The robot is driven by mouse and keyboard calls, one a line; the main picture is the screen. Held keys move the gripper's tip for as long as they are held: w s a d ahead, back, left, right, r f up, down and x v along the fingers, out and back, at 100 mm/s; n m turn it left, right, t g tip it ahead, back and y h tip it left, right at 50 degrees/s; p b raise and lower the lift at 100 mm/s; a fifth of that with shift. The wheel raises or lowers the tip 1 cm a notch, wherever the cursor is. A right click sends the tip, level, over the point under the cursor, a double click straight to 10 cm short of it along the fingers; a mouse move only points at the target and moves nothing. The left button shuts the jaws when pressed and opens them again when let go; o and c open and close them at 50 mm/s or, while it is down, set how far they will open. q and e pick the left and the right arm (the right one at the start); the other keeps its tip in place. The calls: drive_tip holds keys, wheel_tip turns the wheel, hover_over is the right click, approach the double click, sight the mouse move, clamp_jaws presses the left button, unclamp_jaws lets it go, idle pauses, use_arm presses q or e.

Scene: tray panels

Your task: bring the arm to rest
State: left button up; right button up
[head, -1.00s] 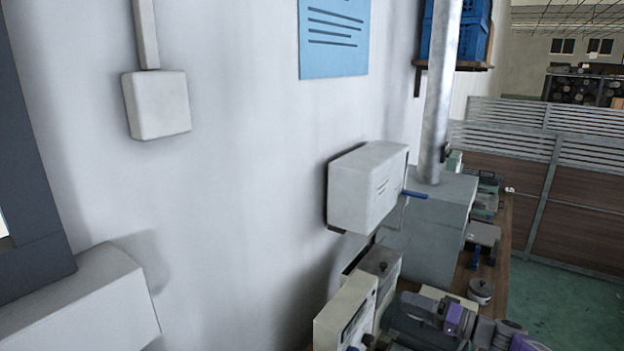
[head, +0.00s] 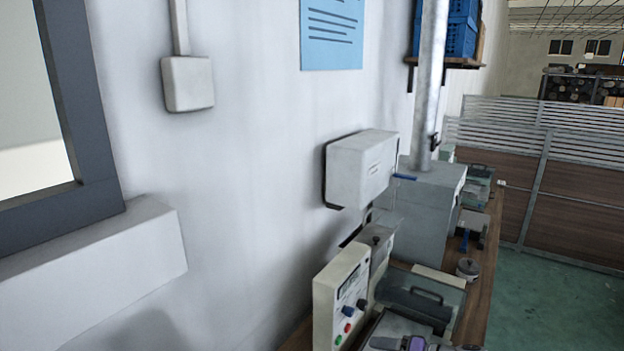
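Neither gripper can be made out in the head view. A small grey and purple piece, which looks like part of one of my arms, shows at the bottom edge, in front of the bench. Its fingers, if any, are out of the picture, and nothing held can be seen.
A wooden bench (head: 483,262) runs along the white wall, carrying a cream control unit (head: 340,298), a dark-lidded case (head: 421,298) and a grey box (head: 432,205) with a pipe. A white wall box (head: 361,168) juts out above. Green floor (head: 555,308) is clear at right.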

drive_tip(key=s+a+f+g+h+b, duration=0.15)
drive_tip(key=s+f, duration=0.25)
drive_tip(key=f, duration=0.4)
drive_tip(key=s+a+f+m+g+h+b, duration=0.1)
drive_tip(key=s+a+f+g, duration=0.15)
drive_tip(key=f, duration=0.45)
drive_tip(key=s+a+f+g+h+b, duration=0.1)
drive_tip(key=s+a+f+h+b, duration=0.15)
drive_tip(key=s+f, duration=0.4)
drive_tip(key=s+a+f+h+b, duration=0.1)
drive_tip(key=s+f+b, duration=0.2)
drive_tip(key=s+f, duration=0.5)
drive_tip(key=s+a+f+n+g+h+b, duration=0.1)
drive_tip(key=s+f+h+b, duration=0.1)
drive_tip(key=s+f, duration=0.7)
drive_tip(key=shift+s+a+f+g+b, duration=0.15)
drive_tip(key=shift+s+f+g+b, duration=0.2)
drive_tip(key=shift+s, duration=0.55)
